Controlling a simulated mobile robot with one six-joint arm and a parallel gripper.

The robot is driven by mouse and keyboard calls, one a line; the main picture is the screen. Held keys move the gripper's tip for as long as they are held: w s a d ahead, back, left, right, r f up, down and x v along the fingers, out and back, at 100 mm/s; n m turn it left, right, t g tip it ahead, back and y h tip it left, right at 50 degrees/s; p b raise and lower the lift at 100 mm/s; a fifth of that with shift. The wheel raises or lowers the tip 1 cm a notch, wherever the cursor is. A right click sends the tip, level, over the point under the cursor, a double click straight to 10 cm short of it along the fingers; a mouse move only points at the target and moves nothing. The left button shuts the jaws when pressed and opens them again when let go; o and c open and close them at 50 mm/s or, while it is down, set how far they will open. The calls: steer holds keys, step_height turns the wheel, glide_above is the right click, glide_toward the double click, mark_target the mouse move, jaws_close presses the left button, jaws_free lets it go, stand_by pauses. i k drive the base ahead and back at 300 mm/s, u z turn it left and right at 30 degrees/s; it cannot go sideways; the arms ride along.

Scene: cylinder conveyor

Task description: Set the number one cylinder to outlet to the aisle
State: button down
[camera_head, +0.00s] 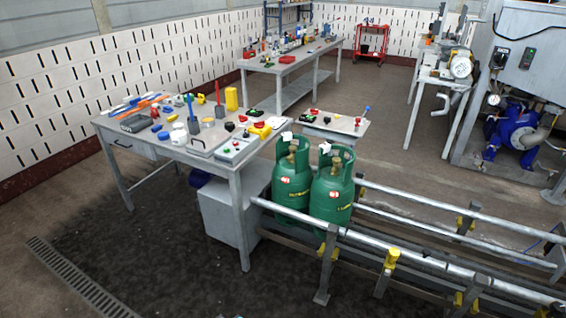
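Two green gas cylinders stand upright side by side at the left end of the rail conveyor (400,246), close to the workbench. The left cylinder (290,190) is partly behind the right cylinder (330,195). Each has a brass-coloured valve inside its collar and a small white tag at the top. Markings on their fronts are too small to read, so I cannot tell which is number one. Which way each valve outlet points is also too small to tell. My gripper is not in view.
The conveyor's right part is empty. Open floor (150,260) with a drain grate (75,280) lies at front left. Machinery (525,70) stands back right.

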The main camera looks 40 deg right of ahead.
mark_target(292, 177)
steer(key=i, duration=0.9)
steer(key=z, duration=0.05)
